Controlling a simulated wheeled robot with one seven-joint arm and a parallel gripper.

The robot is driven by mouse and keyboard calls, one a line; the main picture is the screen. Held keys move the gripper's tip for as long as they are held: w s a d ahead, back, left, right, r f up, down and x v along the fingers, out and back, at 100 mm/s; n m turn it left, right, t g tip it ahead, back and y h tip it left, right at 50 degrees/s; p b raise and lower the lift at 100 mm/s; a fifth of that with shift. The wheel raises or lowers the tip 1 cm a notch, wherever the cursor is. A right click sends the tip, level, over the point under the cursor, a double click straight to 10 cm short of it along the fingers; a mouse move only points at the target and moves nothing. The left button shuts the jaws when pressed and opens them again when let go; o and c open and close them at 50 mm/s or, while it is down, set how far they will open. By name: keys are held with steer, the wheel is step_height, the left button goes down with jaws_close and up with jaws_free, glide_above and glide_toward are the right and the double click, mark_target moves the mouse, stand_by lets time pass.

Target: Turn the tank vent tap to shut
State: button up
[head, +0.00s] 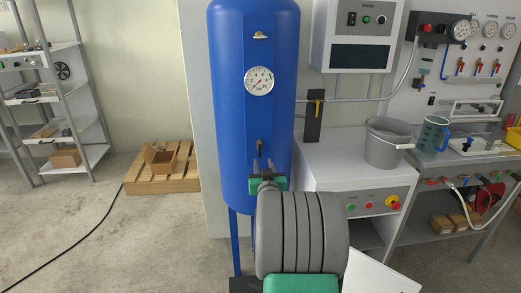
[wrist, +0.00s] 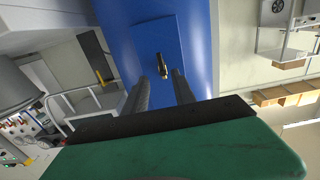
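The blue tank (head: 228,120) stands upright in the middle of the head view. A small tap (head: 259,149) with a dark lever sits low on its front; the lever looks roughly upright in this view. In the wrist view the tap (wrist: 162,62) shows as a brass body with a dark end on the blue tank face (wrist: 130,40). My gripper (head: 263,166) is just below the tap in the head view, fingers apart. In the wrist view my gripper (wrist: 161,76) has its two fingers either side of the tap's line, with nothing between them. Contact cannot be seen.
A pressure gauge (head: 259,81) sits above the tap. A yellow-handled valve (head: 317,102) on a dark plate is right of the tank. A white cabinet (head: 340,160) holds a grey bucket (head: 384,145). A pallet (head: 165,178) lies on the left floor.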

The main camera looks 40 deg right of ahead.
mark_target(260, 152)
steer(key=x, duration=0.6)
steer(key=shift+w+d+f, duration=0.1)
steer(key=shift+w+d, duration=0.05)
steer(key=shift+w, duration=0.25)
steer(key=shift+c, duration=0.2)
jaws_close()
